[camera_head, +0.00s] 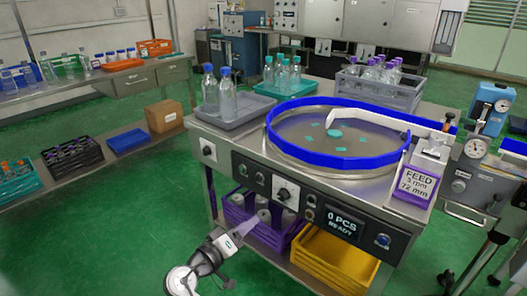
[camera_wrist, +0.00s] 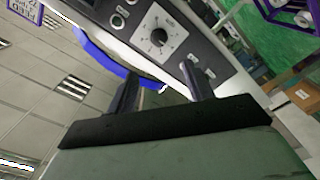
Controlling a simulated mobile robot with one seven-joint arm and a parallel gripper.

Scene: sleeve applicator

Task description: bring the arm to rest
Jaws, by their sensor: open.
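My arm (camera_head: 207,258) shows at the lower front in the head view, in front of the machine's control panel (camera_head: 262,182) and above the green floor. Its outer end points up and right toward the purple crate under the machine. In the wrist view my gripper (camera_wrist: 160,88) has its two fingers apart with nothing between them. The control panel with its dial (camera_wrist: 157,37) shows tilted beyond the fingers. I cannot tell the exact distance from the fingers to the panel. No object is held.
The feeder bowl (camera_head: 336,161) has a blue rim and teal pieces inside. Bottles stand on a grey tray (camera_head: 232,119) at the bench's left. A purple crate (camera_head: 235,214) and a yellow bin (camera_head: 335,262) sit below. Green floor (camera_head: 110,235) is open at left.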

